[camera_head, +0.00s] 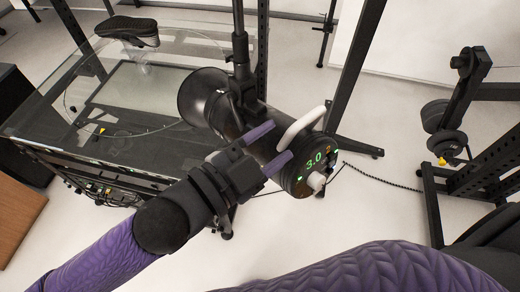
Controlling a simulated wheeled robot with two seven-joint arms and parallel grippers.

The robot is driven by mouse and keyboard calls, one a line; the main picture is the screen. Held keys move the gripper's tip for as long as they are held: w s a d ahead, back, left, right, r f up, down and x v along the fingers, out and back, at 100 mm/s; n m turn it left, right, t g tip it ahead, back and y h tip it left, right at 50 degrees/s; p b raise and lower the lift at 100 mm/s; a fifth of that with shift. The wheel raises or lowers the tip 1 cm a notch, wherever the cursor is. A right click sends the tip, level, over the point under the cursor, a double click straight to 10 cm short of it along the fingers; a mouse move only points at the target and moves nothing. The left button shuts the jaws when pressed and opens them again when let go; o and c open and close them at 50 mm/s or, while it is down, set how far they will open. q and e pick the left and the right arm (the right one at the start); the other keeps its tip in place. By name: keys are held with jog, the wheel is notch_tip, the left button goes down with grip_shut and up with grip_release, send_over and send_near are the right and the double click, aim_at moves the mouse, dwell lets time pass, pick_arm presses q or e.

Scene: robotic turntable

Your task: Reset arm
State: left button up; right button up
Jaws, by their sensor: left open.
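My left gripper (279,141) reaches in from the lower left, with its two purple fingers spread apart. It is in front of the side of a black cylindrical lamp-like device (225,112). A white curved handle (302,127) on the device is just right of the fingertips, and nothing shows held between the fingers. I cannot tell whether a finger touches the device. The device's round end shows a green "3.0" and a pale knob (316,181). A purple part of my right arm crosses the bottom right; its gripper is out of view.
A black post (239,40) carries the device. A black stand with round weights (440,115) is at the right. Pale floor is clear at lower centre.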

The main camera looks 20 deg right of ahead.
pick_arm(q)
jog(key=shift+v, duration=1.2)
